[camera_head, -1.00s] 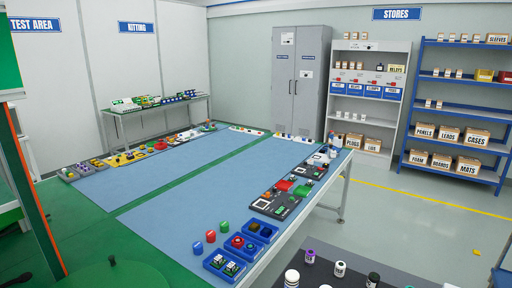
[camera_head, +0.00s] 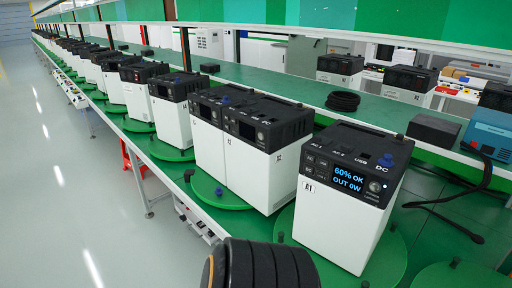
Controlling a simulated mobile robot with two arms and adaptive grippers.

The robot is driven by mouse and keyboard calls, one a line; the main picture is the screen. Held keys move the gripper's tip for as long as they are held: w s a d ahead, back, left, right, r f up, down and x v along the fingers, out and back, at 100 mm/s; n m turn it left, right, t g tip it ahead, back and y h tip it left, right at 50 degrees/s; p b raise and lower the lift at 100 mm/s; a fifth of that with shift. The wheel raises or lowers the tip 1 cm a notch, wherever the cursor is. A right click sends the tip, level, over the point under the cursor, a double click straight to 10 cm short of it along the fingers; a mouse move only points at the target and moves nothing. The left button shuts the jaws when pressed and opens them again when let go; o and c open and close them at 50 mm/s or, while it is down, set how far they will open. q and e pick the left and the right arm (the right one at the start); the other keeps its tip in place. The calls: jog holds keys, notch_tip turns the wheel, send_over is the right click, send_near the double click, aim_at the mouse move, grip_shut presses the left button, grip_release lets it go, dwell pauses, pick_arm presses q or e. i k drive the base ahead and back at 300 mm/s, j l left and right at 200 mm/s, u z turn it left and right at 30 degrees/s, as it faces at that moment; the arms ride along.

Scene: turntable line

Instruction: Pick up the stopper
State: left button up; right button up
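Small blue knob-like pieces sit on top of several black-and-white units. One blue piece (camera_head: 386,160) is upright on the nearest unit, A1 (camera_head: 345,215), by its DC label. Another blue piece (camera_head: 225,101) is on a unit further back. Small black pegs stand on the green turntables, one of them (camera_head: 281,238) left of unit A1. I cannot tell which of these is the stopper. Neither of my grippers can be made out, and nothing is seen held.
Units on green turntables (camera_head: 221,192) run along the long green bench to the far left. A black box (camera_head: 434,131), a coiled black cable (camera_head: 343,101) and a blue device (camera_head: 490,130) with a loose cable lie behind. The grey floor at left is clear.

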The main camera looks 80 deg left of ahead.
aim_at(219, 191)
jog(key=u, duration=3.05)
jog(key=i+j+z, duration=0.1)
jog(key=i+j, duration=0.15)
jog(key=j, duration=0.1)
